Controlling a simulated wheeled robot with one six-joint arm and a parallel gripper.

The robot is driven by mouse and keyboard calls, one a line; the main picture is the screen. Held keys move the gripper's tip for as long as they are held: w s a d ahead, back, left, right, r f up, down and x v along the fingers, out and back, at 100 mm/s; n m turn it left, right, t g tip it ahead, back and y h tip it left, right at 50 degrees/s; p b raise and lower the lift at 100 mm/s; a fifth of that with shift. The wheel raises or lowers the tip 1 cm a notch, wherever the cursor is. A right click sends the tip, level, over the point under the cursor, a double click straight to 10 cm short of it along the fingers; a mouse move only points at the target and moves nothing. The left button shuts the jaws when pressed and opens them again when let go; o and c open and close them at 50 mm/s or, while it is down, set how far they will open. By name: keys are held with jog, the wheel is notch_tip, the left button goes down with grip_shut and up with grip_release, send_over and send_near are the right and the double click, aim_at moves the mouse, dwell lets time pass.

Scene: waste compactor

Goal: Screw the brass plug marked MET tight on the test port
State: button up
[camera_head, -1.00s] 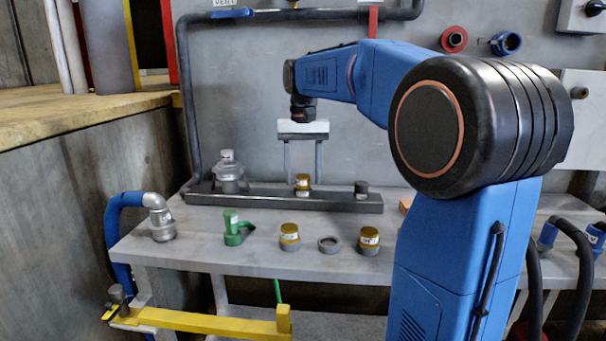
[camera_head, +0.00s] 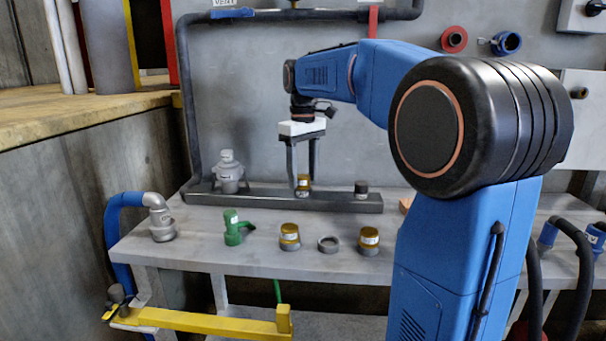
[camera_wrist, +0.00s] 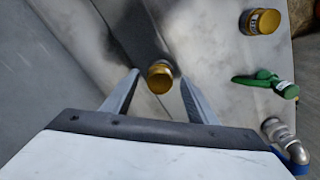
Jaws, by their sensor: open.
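A brass plug (camera_head: 304,180) with a label sits upright on the dark rail at the back of the bench. The marking on it is too small to read. It also shows in the wrist view (camera_wrist: 160,77), between and just beyond my fingertips. My gripper (camera_head: 302,190) points down at it, with one finger partly in front of the plug. My fingers are apart on either side of the plug, and a gap shows beside it. The test port under the plug is hidden. Two more brass-topped plugs, a left one (camera_head: 290,236) and a right one (camera_head: 368,240), stand on the bench front.
The dark rail (camera_head: 250,199) also carries a grey fitting (camera_head: 229,170) and a small dark-capped port (camera_head: 361,189). A green valve (camera_head: 234,230), a grey ring (camera_head: 328,244) and a hose elbow (camera_head: 161,220) stand on the bench. The wall is close behind my gripper.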

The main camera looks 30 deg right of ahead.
jog(key=n, duration=0.5)
dwell(0.3)
jog(key=c, duration=1.3)
jog(key=m, duration=0.4)
jog(key=shift+m, duration=0.4)
jog(key=m, duration=0.5)
